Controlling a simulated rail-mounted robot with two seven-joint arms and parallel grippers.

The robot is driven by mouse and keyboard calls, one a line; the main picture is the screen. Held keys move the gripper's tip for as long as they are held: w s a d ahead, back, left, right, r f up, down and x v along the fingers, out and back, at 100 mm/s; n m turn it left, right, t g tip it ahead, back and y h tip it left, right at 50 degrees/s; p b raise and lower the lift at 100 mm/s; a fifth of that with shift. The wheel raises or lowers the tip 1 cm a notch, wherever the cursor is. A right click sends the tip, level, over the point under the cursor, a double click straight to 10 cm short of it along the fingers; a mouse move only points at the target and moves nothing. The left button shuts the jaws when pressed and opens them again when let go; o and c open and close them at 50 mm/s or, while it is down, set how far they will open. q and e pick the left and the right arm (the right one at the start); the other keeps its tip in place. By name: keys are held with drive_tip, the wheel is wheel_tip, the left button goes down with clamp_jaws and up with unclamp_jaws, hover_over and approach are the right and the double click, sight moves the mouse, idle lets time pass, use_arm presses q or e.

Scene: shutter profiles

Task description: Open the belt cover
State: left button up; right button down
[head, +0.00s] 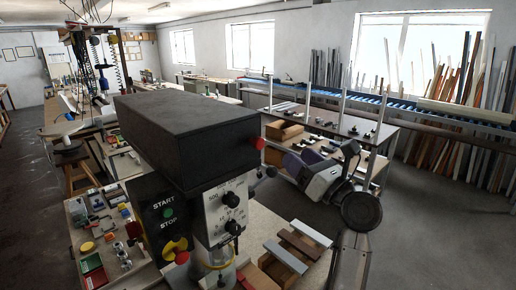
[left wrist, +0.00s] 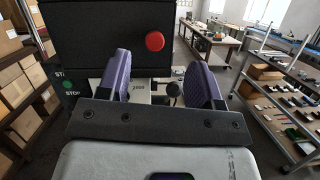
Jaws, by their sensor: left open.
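The belt cover (head: 190,125) is a large black box on top of a drill press, and it looks closed. A red knob (head: 258,143) sticks out from its right end. In the left wrist view the cover's black face (left wrist: 100,35) fills the upper left, with the red knob (left wrist: 155,41) facing me. My left gripper (head: 299,160) is to the right of the knob, apart from it. Its two purple fingers are spread with nothing between them (left wrist: 163,78); the knob shows beyond and slightly above the gap. My right gripper is not in view.
The drill press has a START/STOP panel (head: 165,220) and a dial plate (head: 227,210) below the cover. A workbench with parts (head: 100,235) stands at left. A shelved table (head: 345,125) stands behind my gripper. Cardboard boxes (left wrist: 15,85) line the left wrist view's left side.

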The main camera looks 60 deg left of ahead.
sight(261, 144)
use_arm(q)
drive_tip(key=s+a+h+p, duration=0.1)
drive_tip(key=a, duration=0.3)
drive_tip(key=s+a+n+h+p, duration=0.1)
drive_tip(key=a+p, duration=0.1)
drive_tip(key=a, duration=0.2)
drive_tip(key=s+a+n+h+p, duration=0.1)
drive_tip(key=a+p, duration=0.1)
drive_tip(key=a, duration=0.2)
drive_tip(key=shift+g+h, duration=0.3)
drive_tip(key=shift+s+a+f+p, duration=0.15)
drive_tip(key=shift+a+p, duration=0.4)
drive_tip(key=shift+a, duration=0.2)
clamp_jaws()
